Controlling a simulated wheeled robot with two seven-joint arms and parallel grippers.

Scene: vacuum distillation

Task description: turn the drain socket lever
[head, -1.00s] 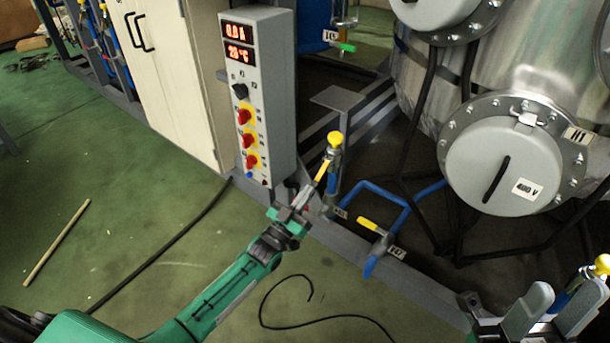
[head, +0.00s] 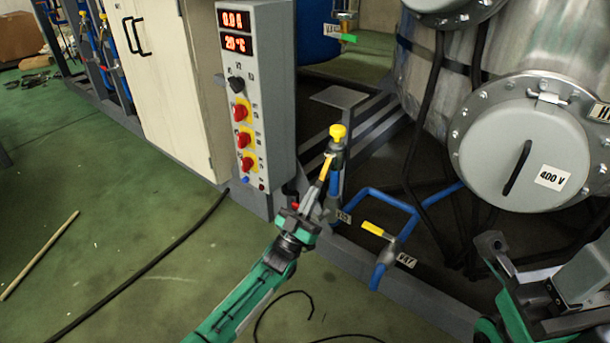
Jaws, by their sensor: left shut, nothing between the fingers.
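A blue socket post with a yellow cap (head: 337,132) stands upright at the skid edge, right of the control box. A slim yellow lever (head: 326,167) slants down its left side. My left gripper (head: 311,198) is shut and empty, with its tips close to the lever's lower end; I cannot tell whether they touch. A second yellow lever (head: 372,228) sits on a blue pipe valve to the right, clear of the gripper. My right gripper (head: 540,270) is at the lower right edge, partly cut off, and its jaw opening is unclear.
The grey control box (head: 262,100) with red knobs stands just left of the post. A large steel vessel (head: 520,145) fills the right. Blue pipes (head: 400,210) and the skid rail (head: 425,295) lie nearby. Black cables and a stick (head: 40,255) lie on the green floor.

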